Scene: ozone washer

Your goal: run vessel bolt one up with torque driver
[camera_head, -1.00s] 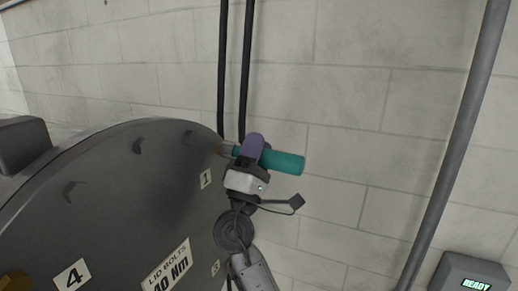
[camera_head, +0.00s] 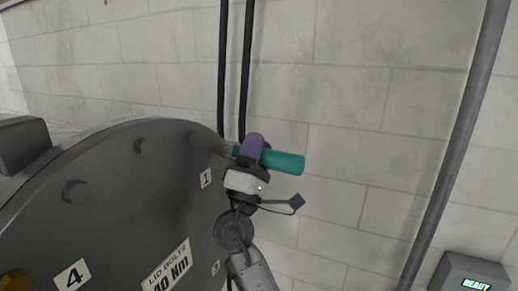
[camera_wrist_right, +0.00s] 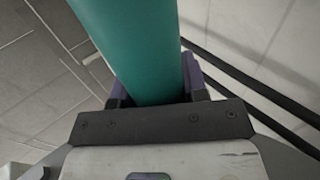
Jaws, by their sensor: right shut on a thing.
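The torque driver (camera_head: 285,162) has a teal handle and points left toward the vessel lid near the label 1. My right gripper (camera_head: 256,152), with purple fingers, is shut around its handle. The handle also fills the middle of the right wrist view (camera_wrist_right: 140,50), between the purple fingers (camera_wrist_right: 155,90). The driver's tip meets the lid's rim beside label 1; bolt one is hidden there, and I cannot tell how it sits on the tip. The vessel lid (camera_head: 150,200) is a large dark grey disc. My left gripper is not in view.
Labels 1 (camera_head: 206,178), 3 (camera_head: 215,267) and 4 (camera_head: 72,276) mark the lid, with a "LID BOLTS 40 NM" plate (camera_head: 167,270). Dark bolt heads (camera_head: 76,191) show on it. A READY box (camera_head: 475,275) is at lower right. Black cables and a grey pipe (camera_head: 455,150) run along the block wall.

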